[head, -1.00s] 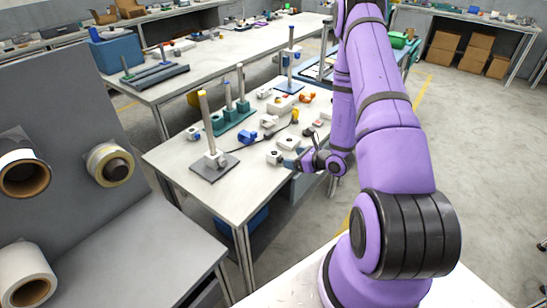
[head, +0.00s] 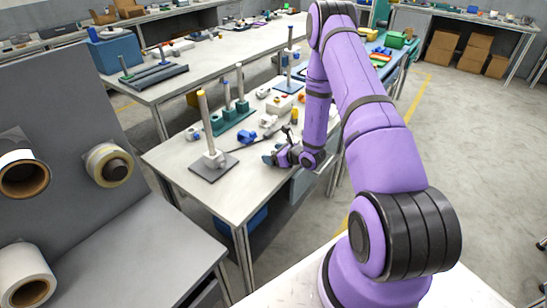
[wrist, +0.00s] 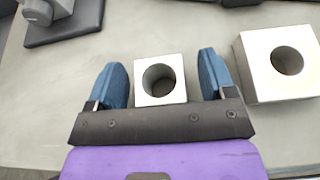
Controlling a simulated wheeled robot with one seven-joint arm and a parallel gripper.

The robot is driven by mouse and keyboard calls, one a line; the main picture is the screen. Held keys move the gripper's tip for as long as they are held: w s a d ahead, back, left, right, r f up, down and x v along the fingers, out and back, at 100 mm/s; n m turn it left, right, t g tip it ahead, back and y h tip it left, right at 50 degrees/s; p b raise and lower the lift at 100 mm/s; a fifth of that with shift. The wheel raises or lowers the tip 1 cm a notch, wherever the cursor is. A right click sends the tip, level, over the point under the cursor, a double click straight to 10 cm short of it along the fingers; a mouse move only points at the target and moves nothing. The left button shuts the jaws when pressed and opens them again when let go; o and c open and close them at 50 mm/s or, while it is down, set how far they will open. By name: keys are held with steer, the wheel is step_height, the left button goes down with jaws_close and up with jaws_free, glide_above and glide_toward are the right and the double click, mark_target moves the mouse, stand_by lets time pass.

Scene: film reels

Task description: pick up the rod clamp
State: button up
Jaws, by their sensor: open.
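A small pale metal block with a round hole (wrist: 174,66), which appears to be the rod clamp, lies on the grey table in the wrist view. My gripper (wrist: 161,70) is open, with one blue finger on each side of the block and a visible gap to both. The block's hole faces the camera. In the head view my gripper (head: 270,157) is low over the front right part of the table, and my arm hides the block there.
A larger pale block with a hole (wrist: 262,80) lies just right of my right finger. A dark-based rod stand (head: 212,168) stands to the left on the table (head: 165,160). A blue part (head: 247,136) lies behind my gripper.

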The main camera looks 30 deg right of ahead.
steer(key=c, duration=1.1)
steer(key=shift+r, duration=0.1)
